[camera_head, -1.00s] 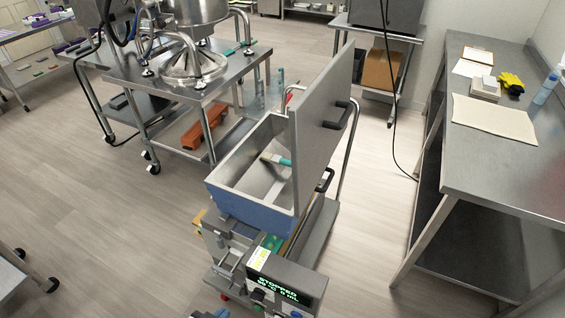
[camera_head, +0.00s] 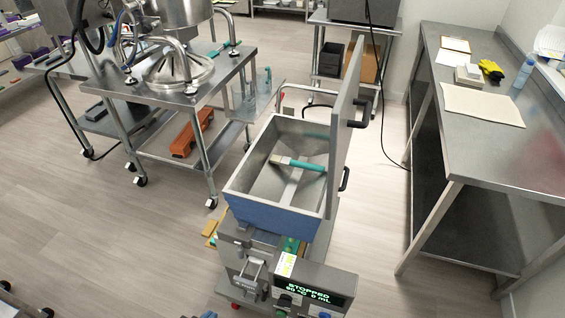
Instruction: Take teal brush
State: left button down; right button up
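A teal brush (camera_head: 305,165) lies inside the open hopper (camera_head: 232,192) of the depositor. Its teal handle points right toward the raised lid, and its pale bristle end points left. Another teal-handled item (camera_head: 224,48) lies on the steel table at the back left; it is too small to tell what it is. Neither of my grippers can be made out in the view.
The hopper's lid (camera_head: 345,135) stands upright along its right side. The depositor's display (camera_head: 308,289) reads "STOPPED". A steel bench (camera_head: 480,150) stands at the right and a wheeled steel table (camera_head: 160,98) at the left. Open floor (camera_head: 100,220) lies to the left.

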aim_at(284, 161)
jog(key=i+j+z, duration=0.1)
jog(key=j, duration=0.45)
jog(key=i+j+z, duration=0.1)
jog(key=j, duration=0.45)
jog(key=i+j+z, duration=0.1)
jog(key=j, duration=0.45)
jog(key=i+j+z, duration=0.1)
jog(key=j, duration=0.45)
jog(key=j+z, duration=0.2)
jog(key=j, duration=1.65)
jog(key=i+l, duration=0.35)
jog(key=l, duration=0.15)
